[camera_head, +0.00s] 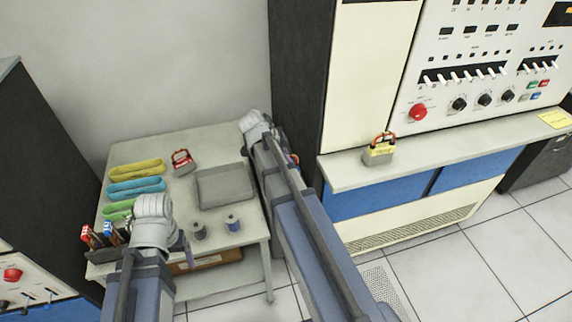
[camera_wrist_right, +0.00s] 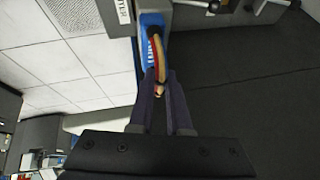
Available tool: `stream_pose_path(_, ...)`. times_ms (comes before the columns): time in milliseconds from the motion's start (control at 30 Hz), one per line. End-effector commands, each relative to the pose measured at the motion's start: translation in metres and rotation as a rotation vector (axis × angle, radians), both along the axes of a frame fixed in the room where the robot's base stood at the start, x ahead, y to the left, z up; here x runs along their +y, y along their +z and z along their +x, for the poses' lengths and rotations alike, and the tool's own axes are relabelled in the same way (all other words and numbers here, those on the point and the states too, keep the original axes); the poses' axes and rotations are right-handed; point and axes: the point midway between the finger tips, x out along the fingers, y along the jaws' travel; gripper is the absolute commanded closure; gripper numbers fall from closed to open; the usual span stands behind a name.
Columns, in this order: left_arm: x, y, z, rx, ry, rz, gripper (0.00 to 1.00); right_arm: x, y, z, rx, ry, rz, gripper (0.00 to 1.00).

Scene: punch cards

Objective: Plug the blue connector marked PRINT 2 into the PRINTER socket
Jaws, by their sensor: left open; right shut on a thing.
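In the right wrist view, my right gripper (camera_wrist_right: 160,92) is shut on the blue connector (camera_wrist_right: 151,52), whose white lettering is only partly readable, with a red and tan cable beside it. The connector is up against a grey panel edge (camera_wrist_right: 180,18) beside a white label (camera_wrist_right: 123,11) ending in "TER". The socket is hidden, so I cannot tell how far the connector is in it.
The small table (camera_head: 225,145) holds coiled cables (camera_head: 136,187), a red padlock (camera_head: 182,162), a grey tray (camera_head: 224,186), spools (camera_head: 232,222) and a rack with red and blue connectors (camera_head: 98,238). A tall dark cabinet (camera_head: 295,80) stands behind. The tiled floor (camera_head: 440,275) at right is clear.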

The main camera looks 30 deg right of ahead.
Motion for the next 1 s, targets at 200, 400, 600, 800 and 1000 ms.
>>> stream_pose_path(200,0.0,-0.02,0.0,0.0,0.0,0.0,0.07,-0.001,-0.02,-0.001,0.004,0.059,0.0,1.0)
stream_pose_path(400,0.0,-0.02,0.0,0.0,0.001,0.0,0.07,-0.001,-0.02,0.0,0.005,0.061,0.0,1.0)
stream_pose_path(600,0.0,-0.029,0.0,0.0,0.001,0.0,0.07,-0.001,-0.029,0.0,0.004,0.06,0.0,1.0)
stream_pose_path(800,0.0,-0.045,0.0,0.0,0.0,0.0,0.07,-0.001,-0.045,0.0,0.004,0.06,0.0,1.0)
stream_pose_path(1000,0.0,-0.061,0.0,0.0,0.0,0.0,0.07,0.0,-0.061,0.0,0.004,0.06,0.0,1.0)
